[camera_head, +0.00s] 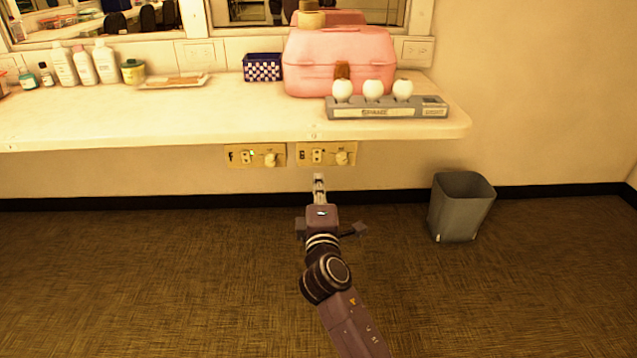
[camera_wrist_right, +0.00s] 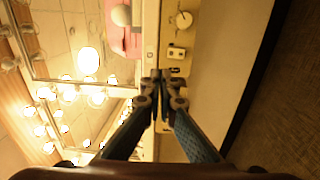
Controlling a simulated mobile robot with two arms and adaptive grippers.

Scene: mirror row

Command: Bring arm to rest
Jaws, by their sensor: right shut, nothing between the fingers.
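My right gripper (camera_head: 319,180) is shut and empty. It points forward, just below the front edge of the white counter (camera_head: 200,122), close to the yellowish control panels. The right panel (camera_head: 326,154) has a switch and a knob. In the right wrist view, the fingertips (camera_wrist_right: 157,75) meet in front of the counter edge, with a panel knob (camera_wrist_right: 184,20) and switch (camera_wrist_right: 176,52) beyond them. I cannot tell whether the tips touch anything. My left gripper is not in view.
On the counter stand a pink case (camera_head: 340,62), a grey holder (camera_head: 388,107) with white bulbs, a checkered basket (camera_head: 262,68), a tray (camera_head: 173,81) and several bottles (camera_head: 83,64). A grey bin (camera_head: 460,207) stands on the floor at right. The floor (camera_head: 130,280) at left is clear.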

